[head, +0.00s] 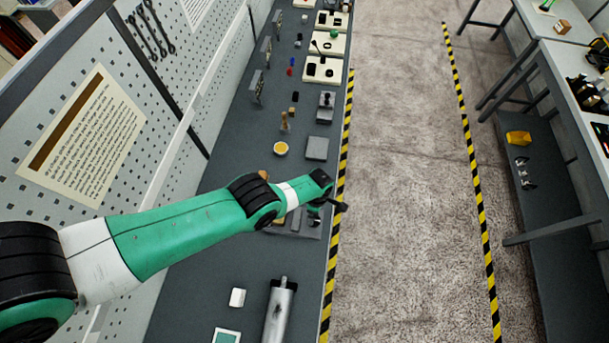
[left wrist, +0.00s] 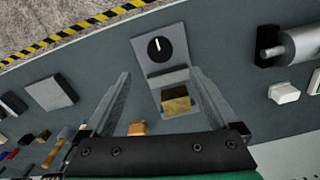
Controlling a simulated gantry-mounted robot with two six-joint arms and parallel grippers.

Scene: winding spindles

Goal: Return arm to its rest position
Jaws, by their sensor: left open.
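My green and white left arm reaches from the left across the workbench (head: 210,240) in the head view. Its gripper (head: 330,204) is over the bench near the striped front edge. In the left wrist view the gripper (left wrist: 160,74) is open, with its fingers apart and nothing held. A grey plate with a black dial (left wrist: 158,48) shows ahead of and between the fingers, with a gold block (left wrist: 176,101) on its near part. In the head view my arm partly hides this fixture (head: 300,224). My right gripper is not in view.
A grey metal cylinder (head: 280,312) and a small white block (head: 237,297) are at the near end of the bench. A pegboard wall (head: 180,100) stands behind. The floor at right is clear.

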